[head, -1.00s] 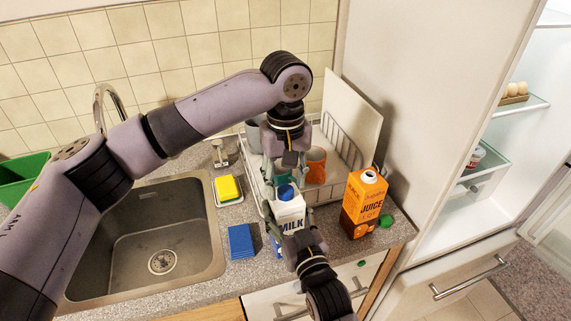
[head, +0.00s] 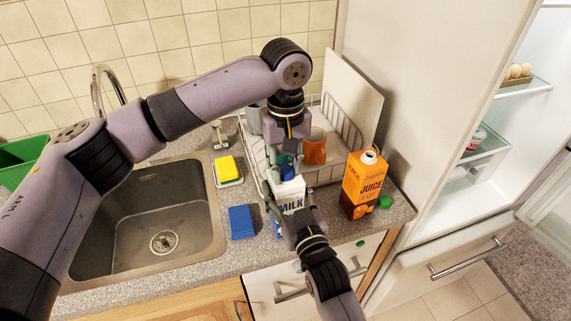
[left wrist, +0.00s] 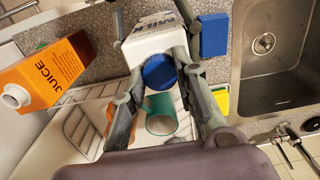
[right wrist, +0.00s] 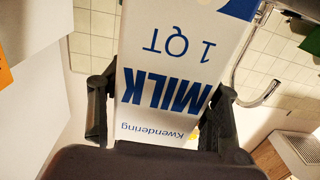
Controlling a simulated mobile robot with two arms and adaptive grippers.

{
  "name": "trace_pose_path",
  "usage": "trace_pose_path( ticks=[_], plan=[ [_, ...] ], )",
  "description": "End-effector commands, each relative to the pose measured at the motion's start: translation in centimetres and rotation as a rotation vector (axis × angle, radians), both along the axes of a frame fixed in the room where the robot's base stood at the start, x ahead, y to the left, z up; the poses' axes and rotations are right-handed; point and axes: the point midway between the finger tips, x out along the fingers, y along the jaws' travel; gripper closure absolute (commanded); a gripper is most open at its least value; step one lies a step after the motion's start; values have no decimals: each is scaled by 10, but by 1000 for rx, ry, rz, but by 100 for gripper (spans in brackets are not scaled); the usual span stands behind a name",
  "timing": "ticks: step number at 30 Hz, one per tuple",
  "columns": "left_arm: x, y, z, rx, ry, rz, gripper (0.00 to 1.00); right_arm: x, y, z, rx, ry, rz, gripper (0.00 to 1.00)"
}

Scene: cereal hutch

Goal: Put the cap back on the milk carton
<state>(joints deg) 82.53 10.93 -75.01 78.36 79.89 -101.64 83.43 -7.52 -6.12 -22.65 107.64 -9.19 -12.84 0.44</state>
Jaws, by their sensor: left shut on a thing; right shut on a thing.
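The white milk carton (head: 291,190) stands upright on the counter in front of the dish rack, with its lower part partly hidden. My right gripper (head: 300,222) is shut on the carton; its fingers flank the carton's sides in the right wrist view, where the printed carton (right wrist: 170,85) fills the middle. The blue cap (head: 287,172) is at the top of the carton. My left gripper (head: 283,170) points down from above and is shut on the cap, which shows between its fingers in the left wrist view (left wrist: 158,71). I cannot tell whether the cap is seated on the spout.
An orange juice carton (head: 364,182) stands to the right, with a green cap (head: 385,202) beside it. The dish rack (head: 335,172) holds an orange mug (head: 314,147) and other cups close behind the milk. A blue sponge (head: 242,222) and the sink (head: 145,225) lie left.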

Motion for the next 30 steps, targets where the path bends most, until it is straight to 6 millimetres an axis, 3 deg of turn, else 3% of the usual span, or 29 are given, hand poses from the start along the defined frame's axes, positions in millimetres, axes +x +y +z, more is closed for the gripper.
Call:
trace_pose_path(
  ticks=[5,11,14,30],
  plan=[
    [0,0,0,1,0,0,100,0,0,0,0,1,-1,100],
    [0,0,0,1,0,-16,100,0,0,0,0,1,-1,100],
    [0,0,0,0,1,-105,100,0,0,0,0,1,-1,100],
    [0,0,-1,-1,0,-1174,100,0,0,0,0,1,0,100]
  ],
)
